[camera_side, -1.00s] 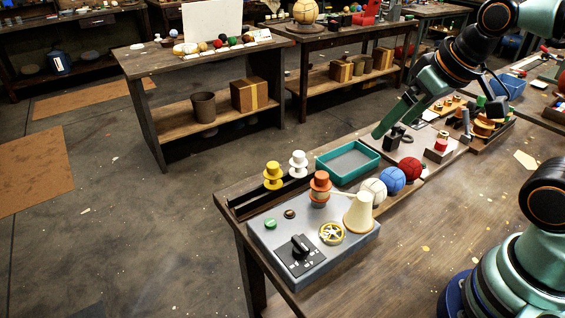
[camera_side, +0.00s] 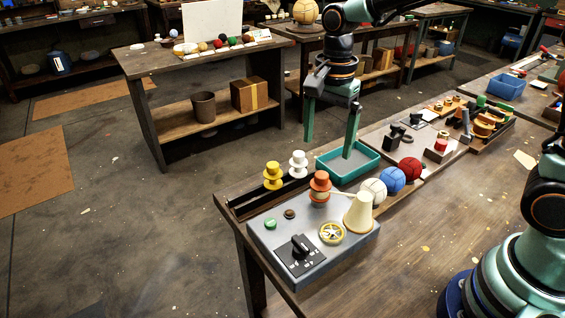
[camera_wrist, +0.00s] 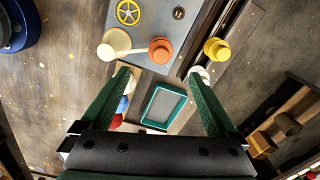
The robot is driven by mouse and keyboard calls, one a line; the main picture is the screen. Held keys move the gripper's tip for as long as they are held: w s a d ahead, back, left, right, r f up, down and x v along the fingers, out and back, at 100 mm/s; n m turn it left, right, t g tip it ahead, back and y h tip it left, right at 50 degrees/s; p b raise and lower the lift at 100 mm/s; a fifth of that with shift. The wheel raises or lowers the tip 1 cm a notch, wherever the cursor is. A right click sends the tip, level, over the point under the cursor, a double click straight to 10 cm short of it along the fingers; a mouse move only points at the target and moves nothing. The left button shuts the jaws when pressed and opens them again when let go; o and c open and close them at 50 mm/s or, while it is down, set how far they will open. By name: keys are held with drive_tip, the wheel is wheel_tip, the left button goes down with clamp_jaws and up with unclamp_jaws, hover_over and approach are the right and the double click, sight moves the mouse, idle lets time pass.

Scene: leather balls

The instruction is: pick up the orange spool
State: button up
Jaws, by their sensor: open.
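The orange spool (camera_side: 320,187) stands upright at the back edge of the grey machine box, and it also shows in the wrist view (camera_wrist: 160,50) at the upper middle. My gripper (camera_side: 328,148) is open and empty above the teal tray, behind and a little right of the spool. In the wrist view its green fingers (camera_wrist: 162,78) are spread wide, with the orange spool just beyond them, between their lines.
A yellow spool (camera_side: 273,175) and a white spool (camera_side: 298,163) stand left of the orange one. White, blue (camera_side: 392,179) and red balls sit to the right. The teal tray (camera_side: 372,170) is empty. The grey box (camera_side: 270,248) carries a knob and a yellow handwheel (camera_side: 332,232).

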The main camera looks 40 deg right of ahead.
sight(322, 174)
drive_tip(key=shift+w+a+f, duration=0.15)
drive_tip(key=shift+f, duration=0.55)
wheel_tip(322, 174, down, 11)
drive_tip(key=shift+f, duration=0.1)
drive_tip(key=c, duration=1.5)
wheel_tip(322, 174, up, 20)
drive_tip(key=shift+f, duration=0.25)
